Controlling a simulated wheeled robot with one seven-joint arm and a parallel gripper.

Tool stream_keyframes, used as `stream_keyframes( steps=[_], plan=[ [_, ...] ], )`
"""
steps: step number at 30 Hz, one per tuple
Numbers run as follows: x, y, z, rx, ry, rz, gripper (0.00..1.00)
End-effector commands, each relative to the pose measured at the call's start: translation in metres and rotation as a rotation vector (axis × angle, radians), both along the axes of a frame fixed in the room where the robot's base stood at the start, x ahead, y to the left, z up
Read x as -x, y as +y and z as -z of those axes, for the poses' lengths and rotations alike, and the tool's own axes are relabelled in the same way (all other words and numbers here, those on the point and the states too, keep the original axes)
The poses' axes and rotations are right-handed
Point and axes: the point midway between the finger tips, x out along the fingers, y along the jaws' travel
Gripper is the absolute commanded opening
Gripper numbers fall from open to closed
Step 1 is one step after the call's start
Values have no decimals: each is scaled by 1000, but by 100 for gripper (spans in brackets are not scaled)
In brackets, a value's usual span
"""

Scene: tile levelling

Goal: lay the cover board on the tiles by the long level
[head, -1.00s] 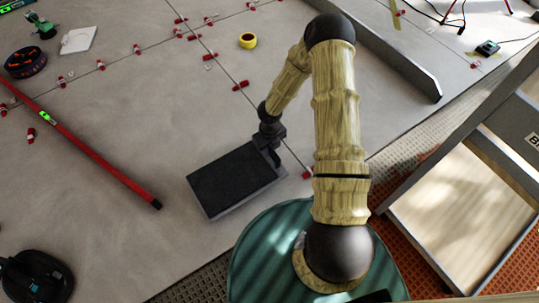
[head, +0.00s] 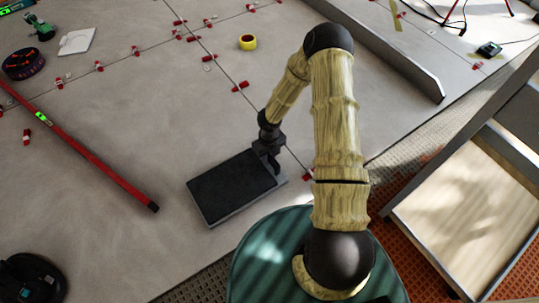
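A flat rectangular board with a dark top and a grey edge, which looks like the cover board (head: 230,188), shows near the middle of the head view. My gripper (head: 271,160) is at its upper right edge and appears shut on that edge; the fingertips are small and partly hidden. I cannot tell whether the board touches the tiles (head: 120,120) or is just above them. The long red level (head: 85,150) with a green vial lies on the tiles to the left, apart from the board.
A black round device (head: 30,280) is at lower left. A metal rail (head: 400,60) and a wood-bottomed crate (head: 465,205) are at right. Bare tile lies between level and board.

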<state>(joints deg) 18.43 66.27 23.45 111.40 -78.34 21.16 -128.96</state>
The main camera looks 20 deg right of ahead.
Motion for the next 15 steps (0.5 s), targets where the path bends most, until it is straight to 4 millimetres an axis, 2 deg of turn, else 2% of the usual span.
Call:
stream_keyframes(
  steps=[1,3,11,15],
  plan=[
    [0,-1,0,1,1,1,30],
    [0,-1,0,1,1,2,42],
    [0,-2,0,1,0,4,42],
    [0,-2,-6,1,0,4,42]
  ],
)
